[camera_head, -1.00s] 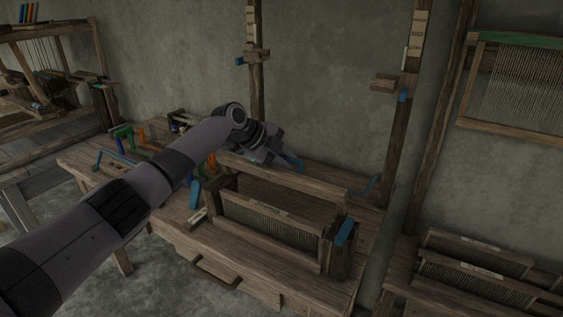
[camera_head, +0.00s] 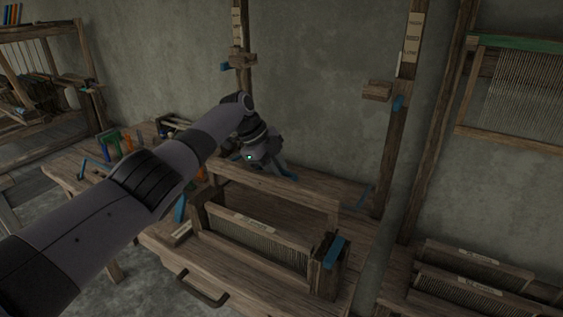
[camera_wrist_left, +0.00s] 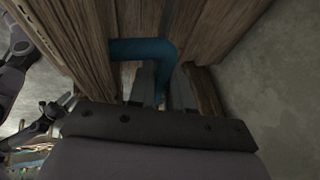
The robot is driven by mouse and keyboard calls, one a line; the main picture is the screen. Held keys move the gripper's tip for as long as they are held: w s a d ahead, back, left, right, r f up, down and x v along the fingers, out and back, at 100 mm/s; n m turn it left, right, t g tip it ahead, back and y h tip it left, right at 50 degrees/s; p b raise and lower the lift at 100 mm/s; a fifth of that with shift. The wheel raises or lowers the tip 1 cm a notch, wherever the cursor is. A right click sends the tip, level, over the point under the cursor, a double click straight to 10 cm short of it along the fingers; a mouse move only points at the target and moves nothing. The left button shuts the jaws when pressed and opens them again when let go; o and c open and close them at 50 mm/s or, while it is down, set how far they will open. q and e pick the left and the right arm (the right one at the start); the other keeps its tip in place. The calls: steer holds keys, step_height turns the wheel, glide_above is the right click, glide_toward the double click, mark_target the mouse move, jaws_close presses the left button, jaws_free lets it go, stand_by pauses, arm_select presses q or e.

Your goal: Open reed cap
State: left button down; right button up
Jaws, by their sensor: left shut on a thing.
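The reed cap appears to be the long wooden beam (camera_head: 300,191) behind the reed, lying along the top of the loom bench. My left gripper (camera_head: 275,165) is at the first handle. In the left wrist view the blue handle (camera_wrist_left: 145,49) runs between the fingers of my left gripper (camera_wrist_left: 161,84), which is shut on it. Part of the beam is hidden by my left arm. What looks like my right gripper (camera_wrist_left: 50,115) shows at the left of the wrist view, its jaws unclear.
A reed in a wooden frame (camera_head: 258,237) stands in front, with a blue lever (camera_head: 334,252) at its right end. Wooden posts with blue-tipped blocks (camera_head: 378,91) rise behind. Spare reeds (camera_head: 460,277) lie at the right. Coloured tools stand at the left.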

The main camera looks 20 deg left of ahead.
arm_select(q)
steer(key=shift+w+a+f, duration=0.1)
steer(key=shift+w+a, duration=0.05)
steer(key=shift+w, duration=0.05)
stand_by(0.6)
steer(key=c, duration=1.1)
jaws_free()
steer(key=shift+f, duration=0.1)
steer(key=b+v, duration=0.1)
steer(key=v, duration=0.6)
